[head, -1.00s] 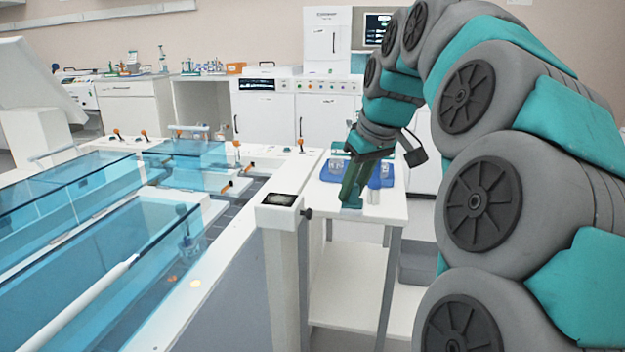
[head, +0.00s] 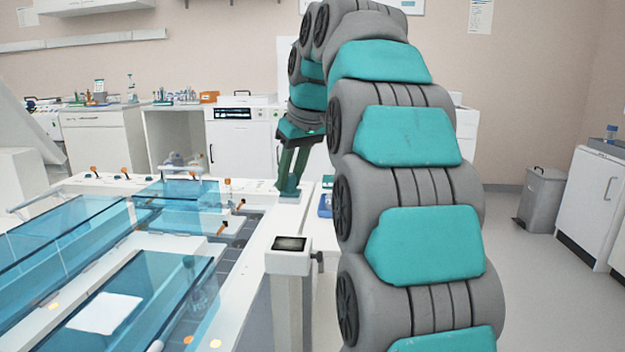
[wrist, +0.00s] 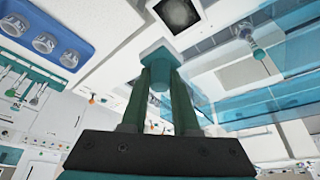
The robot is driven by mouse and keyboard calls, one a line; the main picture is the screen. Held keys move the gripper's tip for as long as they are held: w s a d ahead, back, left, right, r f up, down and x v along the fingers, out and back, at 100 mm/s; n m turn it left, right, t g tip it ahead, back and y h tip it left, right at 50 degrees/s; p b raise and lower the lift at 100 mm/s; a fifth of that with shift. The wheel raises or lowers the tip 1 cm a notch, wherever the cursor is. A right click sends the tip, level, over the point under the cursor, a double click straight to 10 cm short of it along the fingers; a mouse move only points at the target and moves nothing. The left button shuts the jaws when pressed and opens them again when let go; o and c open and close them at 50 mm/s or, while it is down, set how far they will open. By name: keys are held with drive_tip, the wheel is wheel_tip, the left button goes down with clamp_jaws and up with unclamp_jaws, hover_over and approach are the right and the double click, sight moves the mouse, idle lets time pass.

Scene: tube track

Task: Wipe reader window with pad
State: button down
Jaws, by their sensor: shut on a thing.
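The reader is a white box with a dark window (head: 290,243) on its top, standing on a post beside the tank rim. The window also shows at the top of the wrist view (wrist: 180,14), speckled grey. My gripper (head: 290,180) is shut on a small teal pad (head: 290,195), seen between my fingertips in the wrist view (wrist: 156,55). The pad is held behind the reader in the head view, in front of the white rim, and apart from the window.
The tank (head: 170,245) with blue clear panels fills the left. A blue tray (wrist: 45,35) with several clear round vessels is partly hidden behind my arm in the head view. Orange-tipped valves line the rim. Open floor lies at right, with a grey bin (head: 543,195).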

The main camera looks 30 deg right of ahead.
sight(293, 195)
drive_tip(key=shift+f, duration=1.25)
drive_tip(key=shift+f+b, duration=0.95)
drive_tip(key=shift+f, duration=0.75)
drive_tip(key=shift+f+b, duration=0.65)
drive_tip(key=shift+f, duration=0.35)
